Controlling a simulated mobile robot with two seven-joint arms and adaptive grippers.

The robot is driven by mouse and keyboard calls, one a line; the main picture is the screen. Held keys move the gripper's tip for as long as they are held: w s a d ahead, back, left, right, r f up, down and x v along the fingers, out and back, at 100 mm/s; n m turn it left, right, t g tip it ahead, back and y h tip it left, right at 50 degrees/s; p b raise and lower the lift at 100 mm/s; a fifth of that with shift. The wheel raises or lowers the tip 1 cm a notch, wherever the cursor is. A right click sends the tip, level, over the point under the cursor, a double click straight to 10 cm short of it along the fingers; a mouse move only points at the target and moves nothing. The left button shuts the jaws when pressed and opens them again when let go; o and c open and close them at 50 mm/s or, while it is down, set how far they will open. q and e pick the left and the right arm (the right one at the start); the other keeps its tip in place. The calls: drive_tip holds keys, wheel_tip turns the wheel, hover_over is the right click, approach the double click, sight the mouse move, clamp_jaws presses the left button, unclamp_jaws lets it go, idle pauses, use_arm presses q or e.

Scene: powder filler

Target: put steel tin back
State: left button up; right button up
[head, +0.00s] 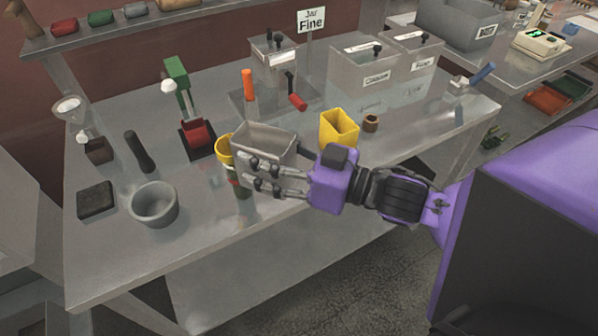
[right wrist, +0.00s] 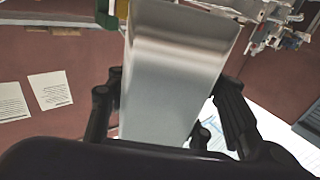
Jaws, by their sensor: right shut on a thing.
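The steel tin (head: 265,138) is an open rectangular metal container. My right gripper (head: 272,180) is shut on it and holds it over the front middle of the steel table. In the right wrist view the tin (right wrist: 178,70) fills the middle, with dark fingers of my right gripper (right wrist: 172,110) on both sides of it. The tin partly hides a yellow ring-shaped thing (head: 223,150) behind its left side. I cannot tell from the head view how high the tin is above the table. My left gripper is not in view.
A grey bowl (head: 154,203), a black block (head: 96,200) and a dark pestle-like rod (head: 139,152) stand at the left. A yellow square container (head: 339,128) and a small brown cup (head: 370,123) are right of the tin. Bins (head: 362,80) and a "Fine" sign (head: 311,20) stand behind.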

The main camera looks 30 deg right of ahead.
drive_tip(key=f+m+t+h, duration=0.1)
drive_tip(key=h, duration=0.1)
drive_tip(key=d+f+m+t+h, duration=0.1)
drive_tip(key=m+h, duration=0.1)
drive_tip(key=f+m+t+h, duration=0.1)
drive_tip(key=shift+w+d+h, duration=0.15)
drive_tip(key=shift+h, duration=0.25)
drive_tip(key=shift+d+f+m+t+h, duration=0.2)
drive_tip(key=shift+f+m+h, duration=0.3)
drive_tip(key=shift+m+h, duration=0.35)
drive_tip(key=shift+d+f+m+t+h, duration=0.25)
drive_tip(key=shift+f+m+h, duration=0.25)
drive_tip(key=shift+h, duration=0.6)
drive_tip(key=shift+d+f+m+t+h, duration=0.2)
drive_tip(key=shift+f+m+h, duration=0.25)
drive_tip(key=shift+m+h, duration=0.4)
drive_tip(key=shift+a+n, duration=0.1)
drive_tip(key=shift+n, duration=0.2)
drive_tip(key=shift+d, duration=0.2)
